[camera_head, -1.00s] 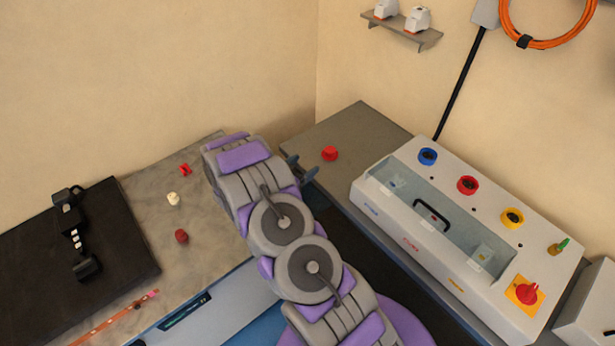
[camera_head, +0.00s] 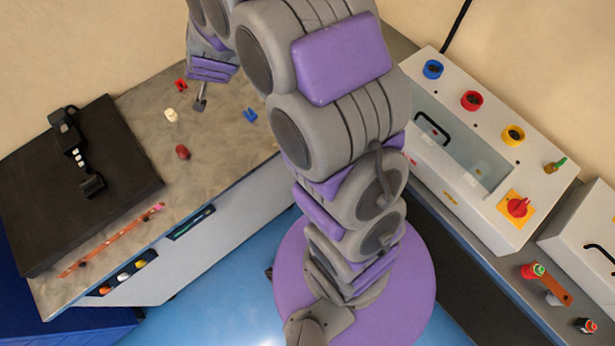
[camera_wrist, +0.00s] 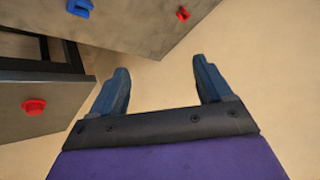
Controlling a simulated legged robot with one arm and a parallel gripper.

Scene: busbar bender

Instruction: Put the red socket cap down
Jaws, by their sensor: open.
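A red flanged cap (camera_wrist: 34,106), which looks like the red socket cap, rests upright on a grey bench top at the left of the wrist view. My arm hides that place in the head view. My gripper (camera_wrist: 163,85) is open in the wrist view, its two blue-grey fingers wide apart with nothing between them. The cap is to the left of the fingers and apart from them. In the head view a dark tip of my gripper (camera_head: 200,97) shows at the back of the left bench.
The left bench (camera_head: 225,150) holds a red clip (camera_head: 180,85), a blue clip (camera_head: 250,115), a cream piece (camera_head: 171,115), a dark red piece (camera_head: 182,152) and a black plate (camera_head: 125,200). A white machine (camera_head: 480,185) with blue, red and yellow sockets stands on the right.

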